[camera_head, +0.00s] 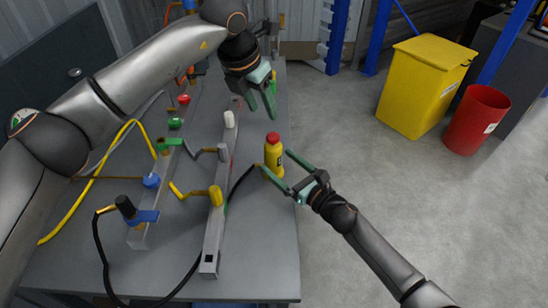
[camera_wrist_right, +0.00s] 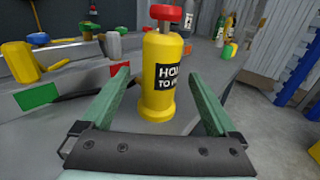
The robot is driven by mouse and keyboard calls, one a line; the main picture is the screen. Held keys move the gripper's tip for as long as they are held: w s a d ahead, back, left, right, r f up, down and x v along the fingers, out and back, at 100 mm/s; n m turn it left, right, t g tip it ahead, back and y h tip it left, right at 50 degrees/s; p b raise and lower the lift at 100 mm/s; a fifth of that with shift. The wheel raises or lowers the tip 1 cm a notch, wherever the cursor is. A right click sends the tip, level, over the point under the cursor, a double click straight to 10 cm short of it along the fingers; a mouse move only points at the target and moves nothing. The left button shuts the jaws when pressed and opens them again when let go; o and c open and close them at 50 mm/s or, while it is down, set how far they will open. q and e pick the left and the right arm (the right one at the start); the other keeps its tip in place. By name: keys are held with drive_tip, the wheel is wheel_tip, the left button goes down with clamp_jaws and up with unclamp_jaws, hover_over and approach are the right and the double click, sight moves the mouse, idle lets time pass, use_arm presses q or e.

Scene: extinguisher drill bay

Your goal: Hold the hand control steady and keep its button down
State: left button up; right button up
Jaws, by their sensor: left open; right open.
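The hand control (camera_head: 273,156) is a yellow bottle-shaped body with a red button (camera_head: 272,137) on top. It stands upright near the table's right edge. In the right wrist view, the control (camera_wrist_right: 157,98) bears a black label reading "HOLD TO", partly cut off, and its red button (camera_wrist_right: 166,13) tops a short stem. My right gripper (camera_head: 276,160) is open, with one finger on either side of the control; gaps show beside it in the wrist view. My left gripper (camera_head: 263,110) is open and empty, above the table, farther back than the control, its fingers pointing down.
Grey rails (camera_head: 214,238) with coloured valves and knobs run along the table (camera_head: 258,262) left of the control. A black cable and a yellow hose lie there. A yellow bin (camera_head: 415,92) and a red bucket (camera_head: 477,118) stand on the floor at right.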

sight(279, 163)
drive_tip(key=shift+x, duration=1.65)
clamp_jaws()
